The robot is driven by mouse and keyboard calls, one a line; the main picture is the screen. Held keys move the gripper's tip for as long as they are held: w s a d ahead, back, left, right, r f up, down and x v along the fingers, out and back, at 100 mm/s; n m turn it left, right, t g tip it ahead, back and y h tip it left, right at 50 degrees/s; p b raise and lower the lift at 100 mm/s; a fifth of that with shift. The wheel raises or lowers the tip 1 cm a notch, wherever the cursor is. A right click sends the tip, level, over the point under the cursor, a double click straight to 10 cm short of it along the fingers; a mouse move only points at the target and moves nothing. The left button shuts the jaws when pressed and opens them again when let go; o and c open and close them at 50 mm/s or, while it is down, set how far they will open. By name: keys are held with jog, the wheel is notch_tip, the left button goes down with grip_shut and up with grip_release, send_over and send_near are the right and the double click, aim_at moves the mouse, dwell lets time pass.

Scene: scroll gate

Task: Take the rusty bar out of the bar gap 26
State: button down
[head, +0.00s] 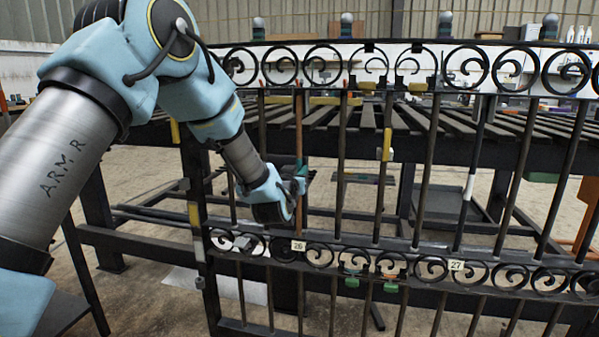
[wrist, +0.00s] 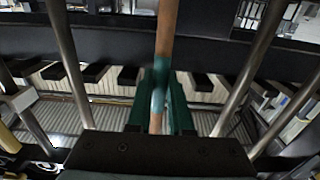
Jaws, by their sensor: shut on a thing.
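The rusty bar (head: 299,125) stands upright in the gap marked by the white label 26 (head: 299,246), between dark bars of the scroll gate (head: 340,160). My gripper (head: 298,186) is at the bar's lower half, above the label. In the wrist view, the rusty bar (wrist: 167,30) runs down between the green fingers of my gripper (wrist: 160,105), which are shut on it. The bar's top end lies near the upper scroll rail (head: 330,65). My gripper hides part of its lower half.
Dark gate bars stand close on both sides of my gripper. A yellow clamp (head: 387,140) sits on a bar to the right. A slatted table (head: 420,118) stands behind the gate. Label 27 (head: 456,265) is farther right.

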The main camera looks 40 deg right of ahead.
jog(key=shift+s+a+r, duration=0.1)
jog(key=shift+s+a, duration=0.25)
jog(key=shift+a, duration=0.15)
dwell(0.6)
